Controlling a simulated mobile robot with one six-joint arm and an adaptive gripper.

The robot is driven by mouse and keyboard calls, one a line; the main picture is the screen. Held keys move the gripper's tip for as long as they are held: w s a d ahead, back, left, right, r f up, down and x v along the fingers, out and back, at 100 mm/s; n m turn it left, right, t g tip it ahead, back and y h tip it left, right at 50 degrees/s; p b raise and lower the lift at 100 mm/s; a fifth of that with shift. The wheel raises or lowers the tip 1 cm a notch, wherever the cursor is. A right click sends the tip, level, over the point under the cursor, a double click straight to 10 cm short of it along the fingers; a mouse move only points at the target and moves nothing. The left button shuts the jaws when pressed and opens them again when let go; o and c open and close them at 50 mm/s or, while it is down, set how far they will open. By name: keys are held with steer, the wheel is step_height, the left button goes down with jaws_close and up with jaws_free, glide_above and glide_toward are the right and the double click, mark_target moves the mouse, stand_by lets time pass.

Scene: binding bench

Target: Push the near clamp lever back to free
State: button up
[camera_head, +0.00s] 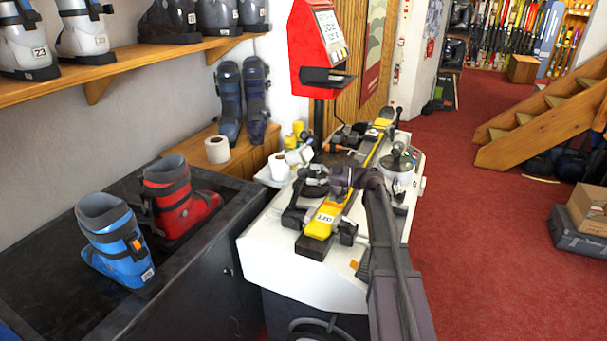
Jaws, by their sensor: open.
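A yellow ski (325,217) with a "120" tag lies along the white bench (270,250). Dark near clamp parts (347,232) stand against the right side of its near end. My arm reaches in from the lower right and crosses over the ski. My gripper (293,212) is open, at the left of the ski's near end, pointing down and toward the viewer. It looks empty. The near clamp lever cannot be told apart from the dark gripper and clamp parts, so its position and any contact are unclear.
A far clamp with an orange handle (334,147) stands farther along the bench. A pot (400,168) sits at the right edge. A dark counter with a blue boot (116,243) and a red boot (177,203) is close on the left. Red floor (480,250) is open on the right.

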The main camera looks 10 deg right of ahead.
steer(key=shift+x, duration=1.4)
jaws_close()
